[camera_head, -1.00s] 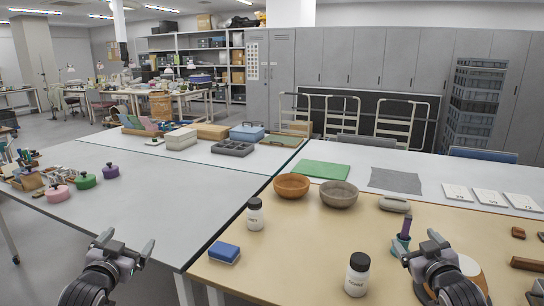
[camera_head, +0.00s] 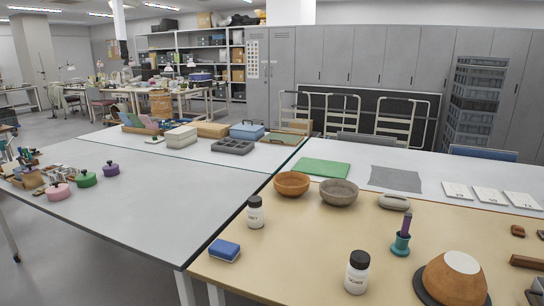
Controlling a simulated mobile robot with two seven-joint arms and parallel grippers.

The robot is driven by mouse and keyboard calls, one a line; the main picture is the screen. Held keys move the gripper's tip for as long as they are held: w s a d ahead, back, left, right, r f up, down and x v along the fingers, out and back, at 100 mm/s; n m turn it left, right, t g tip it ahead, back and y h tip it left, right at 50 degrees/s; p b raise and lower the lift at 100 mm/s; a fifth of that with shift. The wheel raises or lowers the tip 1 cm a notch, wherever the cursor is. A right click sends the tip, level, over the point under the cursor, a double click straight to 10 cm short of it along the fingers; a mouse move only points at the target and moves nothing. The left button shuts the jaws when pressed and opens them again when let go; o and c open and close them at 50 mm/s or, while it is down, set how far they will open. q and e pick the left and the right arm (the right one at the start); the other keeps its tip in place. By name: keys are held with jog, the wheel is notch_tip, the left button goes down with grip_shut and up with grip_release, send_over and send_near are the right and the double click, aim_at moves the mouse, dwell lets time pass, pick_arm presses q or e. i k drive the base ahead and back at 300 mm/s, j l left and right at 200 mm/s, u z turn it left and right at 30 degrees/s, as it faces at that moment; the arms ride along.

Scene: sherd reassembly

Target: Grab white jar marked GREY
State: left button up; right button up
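Two white jars with black lids stand upright on the tan table top in the head view. One white jar (camera_head: 255,213) is near the table's left side, in front of the brown bowl. The other white jar (camera_head: 357,273) is closer to me, near the front edge. Both have small dark lettering. The farther jar's word looks short and may read GREY; the nearer jar's word looks longer, and I cannot read it surely. Neither of my grippers shows now.
A blue sponge-like block (camera_head: 224,250) lies left of the nearer jar. A brown bowl (camera_head: 292,185) and a grey bowl (camera_head: 338,192) stand behind. A teal holder (camera_head: 401,243) and an orange-brown, pale-topped vessel (camera_head: 455,278) stand right. The tan surface between the two jars is clear.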

aim_at(255, 215)
jog(key=j+z, duration=0.1)
jog(key=z, duration=0.25)
jog(key=j+z, duration=0.1)
jog(key=z, duration=0.3)
jog(key=j+z, duration=0.1)
jog(key=z, duration=0.25)
jog(key=j+z, duration=0.3)
jog(key=k+j+z, duration=0.1)
jog(key=j+z, duration=0.25)
jog(key=k+j+z, duration=0.1)
jog(key=j, duration=0.3)
jog(key=k+j+z, duration=0.1)
jog(key=j, duration=0.25)
jog(key=k, duration=0.1)
